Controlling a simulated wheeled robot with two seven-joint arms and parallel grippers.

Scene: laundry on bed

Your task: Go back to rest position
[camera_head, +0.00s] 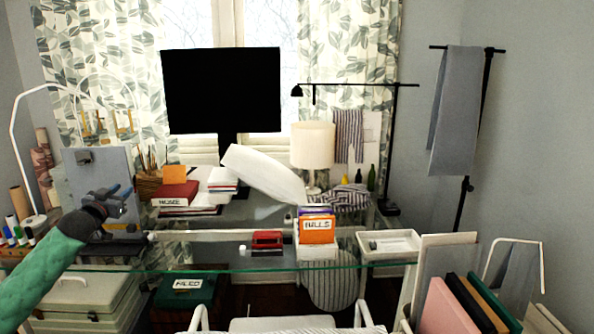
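My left arm comes in from the lower left in a green sleeve with a black wrist. My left gripper (121,197) is over the left part of the glass desk, in front of a grey upright panel (92,163). Its fingers are small and dark against the panel, so I cannot tell whether they are open or shut. I see nothing clearly held in it. My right gripper is not in view.
The glass desk (215,268) carries a monitor (222,92), a lamp (313,146), an orange box labelled BILLS (316,230), a red stapler-like item (267,241) and a white tray (388,246). A bin of folders (447,305) stands at the lower right.

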